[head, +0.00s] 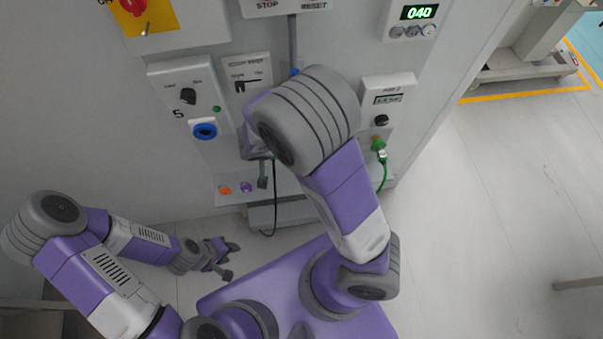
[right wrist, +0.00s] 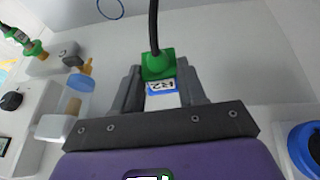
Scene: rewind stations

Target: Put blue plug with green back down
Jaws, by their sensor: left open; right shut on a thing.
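The blue plug with the green back (right wrist: 158,66) is between the fingers of my right gripper (right wrist: 162,92) in the right wrist view. Its green back and black cable point away from the palm. A white label reading R2, upside down, with blue at its edge, shows between the fingers. The gripper is shut on it. In the head view my right arm hides the plug; its black cable (head: 274,200) hangs in front of the panel. My left gripper (head: 228,261) is open and empty, low at the left, apart from the panel.
A light ledge (head: 232,198) low on the panel carries an orange piece (head: 225,190) and a purple piece (head: 246,187). A blue round socket (head: 205,131) is above left. A green plug with a green cable (head: 379,148) is at the right. Open floor lies further right.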

